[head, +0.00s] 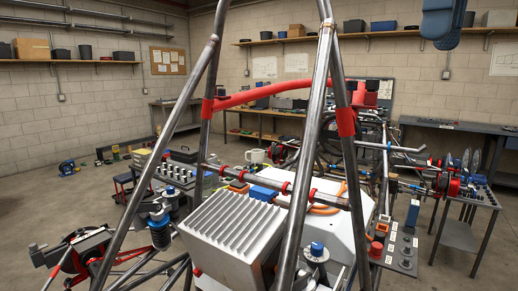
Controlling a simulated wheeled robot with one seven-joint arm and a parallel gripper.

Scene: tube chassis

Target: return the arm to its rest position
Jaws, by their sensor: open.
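A blue rounded part (437,22) hangs into the top right corner of the head view, in front of the back wall shelf. It looks like a link of my own arm. It is in free air, apart from the tube frame. The rest of the arm is out of the picture. My gripper and its fingers do not show, so nothing in this view tells what is between them.
A grey tube chassis (305,150) with red sleeves fills the middle foreground. It carries a finned metal box (232,235) and a white tank (328,200). A control panel (397,245) is at its right. Workbenches (450,126) line the back. Floor is open at left.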

